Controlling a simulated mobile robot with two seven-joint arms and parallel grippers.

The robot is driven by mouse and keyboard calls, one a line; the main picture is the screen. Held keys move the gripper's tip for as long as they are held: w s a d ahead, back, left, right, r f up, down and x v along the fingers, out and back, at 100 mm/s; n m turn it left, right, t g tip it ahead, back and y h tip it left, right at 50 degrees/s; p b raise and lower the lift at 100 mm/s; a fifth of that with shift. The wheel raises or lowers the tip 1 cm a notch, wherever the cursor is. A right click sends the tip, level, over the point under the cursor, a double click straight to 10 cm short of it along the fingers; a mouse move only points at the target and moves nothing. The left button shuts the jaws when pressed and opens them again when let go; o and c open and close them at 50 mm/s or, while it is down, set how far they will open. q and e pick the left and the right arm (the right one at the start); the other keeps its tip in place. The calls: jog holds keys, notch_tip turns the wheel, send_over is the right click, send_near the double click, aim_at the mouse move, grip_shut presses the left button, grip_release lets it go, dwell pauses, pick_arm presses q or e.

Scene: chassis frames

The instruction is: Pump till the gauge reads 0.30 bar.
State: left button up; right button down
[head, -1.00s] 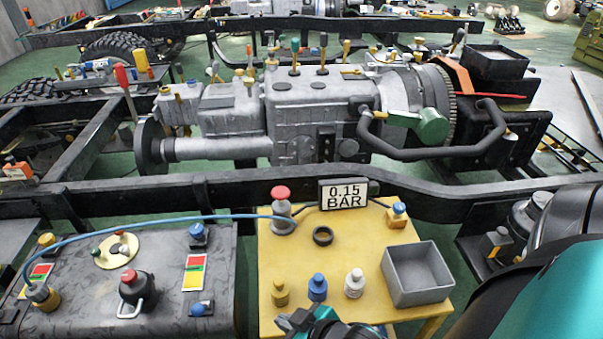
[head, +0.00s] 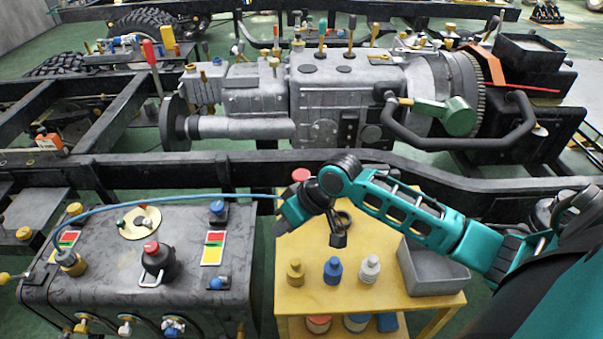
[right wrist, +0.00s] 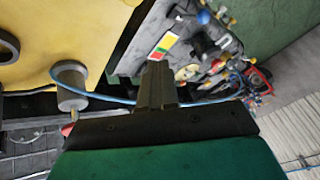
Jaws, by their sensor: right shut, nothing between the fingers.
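The pump's red knob (head: 300,175) shows at the back left of the yellow table, just behind my right arm. The pump's grey body (right wrist: 70,85) shows in the right wrist view, left of my fingers, with part of the red knob (right wrist: 67,129) below it. My right gripper (head: 284,225) is shut and empty, hanging beside the pump over the table's left edge. Its closed fingers (right wrist: 156,78) point toward the dark tank in the wrist view, apart from the pump. The gauge sign is hidden behind my arm. My left gripper is out of view.
A blue hose (head: 150,203) runs from a brass fitting (head: 70,262) on the dark tank (head: 120,285) toward the pump. Small bottles, including a blue one (head: 333,270), and a grey bin (head: 433,272) stand on the yellow table (head: 310,297). A frame rail (head: 230,172) runs behind.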

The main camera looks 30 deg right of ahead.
jog(key=w+d+r+m, duration=0.2)
jog(key=w+d+r, duration=0.2)
jog(key=w+d, duration=0.2)
notch_tip(320, 180, up, 7)
jog(key=m+t, duration=0.3)
send_over(305, 174)
notch_tip(305, 174, down, 8)
jog(key=b, duration=0.4)
jog(key=shift+r, duration=0.15)
jog(key=shift+f+b, duration=0.3)
jog(key=shift+f, duration=0.2)
